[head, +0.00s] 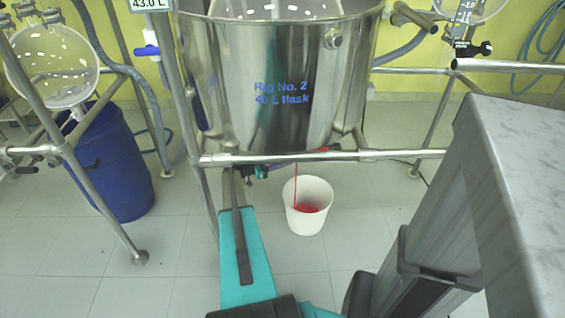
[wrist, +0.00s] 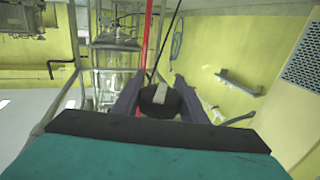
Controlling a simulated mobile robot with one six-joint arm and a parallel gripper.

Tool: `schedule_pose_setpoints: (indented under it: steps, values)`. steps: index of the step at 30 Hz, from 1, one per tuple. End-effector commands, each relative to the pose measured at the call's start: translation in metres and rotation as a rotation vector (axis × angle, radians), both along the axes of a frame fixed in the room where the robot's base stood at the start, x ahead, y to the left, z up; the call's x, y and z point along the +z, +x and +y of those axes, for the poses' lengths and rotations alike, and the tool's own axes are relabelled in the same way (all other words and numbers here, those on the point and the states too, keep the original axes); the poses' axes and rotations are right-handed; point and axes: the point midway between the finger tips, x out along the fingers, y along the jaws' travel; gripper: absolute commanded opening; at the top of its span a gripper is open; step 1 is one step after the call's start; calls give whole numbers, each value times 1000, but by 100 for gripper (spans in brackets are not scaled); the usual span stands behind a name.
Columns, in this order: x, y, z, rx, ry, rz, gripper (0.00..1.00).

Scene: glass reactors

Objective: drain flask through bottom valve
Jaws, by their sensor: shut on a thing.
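The steel vessel marked "Rig No. 2 40 L flask" (head: 235,60) hangs in a tubular frame in the head view. A thin red stream (head: 296,180) falls from under it into a white bucket (head: 307,222) on the floor, where red liquid shows inside. My gripper (wrist: 158,92) is shut on a dark round valve part with a pale bar, the bottom valve handle (wrist: 160,99). The red stream also shows beside it in the wrist view (wrist: 146,60). In the head view the rail and vessel mostly hide the valve and fingertips.
A horizontal frame rail (head: 390,154) crosses in front of the vessel, above my arm. A blue drum (head: 112,165) stands at left below a round glass flask (head: 55,68). A grey marbled surface (head: 530,165) is at right. The tiled floor around the bucket is clear.

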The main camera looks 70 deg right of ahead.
Motion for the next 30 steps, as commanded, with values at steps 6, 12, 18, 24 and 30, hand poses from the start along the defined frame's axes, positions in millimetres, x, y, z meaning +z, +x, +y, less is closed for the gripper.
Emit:
schedule_pose_setpoints:
  steps: [6,12,18,24,30]
  values:
    - [-2,-3,-1,-50,-3,0,16]
    - [-2,-4,0,-90,-3,-1,16]
    - [-3,-5,2,-127,-3,0,16]
    - [-2,-5,3,-163,-3,-1,16]
    - [-3,-6,4,-198,-4,0,16]
